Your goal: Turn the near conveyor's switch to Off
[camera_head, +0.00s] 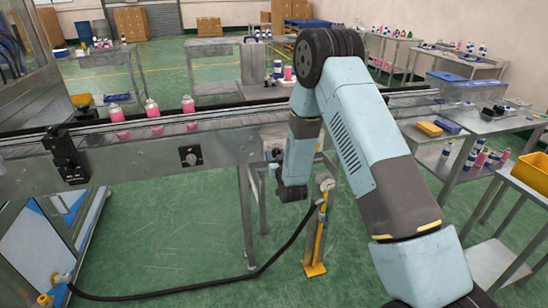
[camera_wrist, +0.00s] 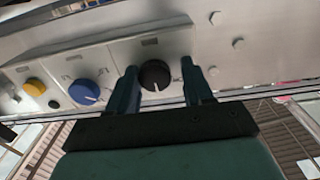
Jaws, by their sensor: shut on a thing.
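In the wrist view my gripper (camera_wrist: 165,82) has a finger on either side of a black round switch knob (camera_wrist: 154,74) and is shut on it. The knob's white pointer line points down in that view. The knob sits on the grey metal side of the near conveyor (camera_head: 100,160). In the head view my arm's wrist hangs in front of the conveyor's side, and the fingers and the gripped knob are mostly hidden. The lettering beside the knob is too small to read.
A blue knob (camera_wrist: 84,92) and a yellow knob (camera_wrist: 35,87) are left of the black one. Another black knob (camera_head: 190,155) is on the conveyor's side further left. Pink cans (camera_head: 152,108) stand on the belt. A yellow post (camera_head: 316,245) with a black hose stands below my wrist.

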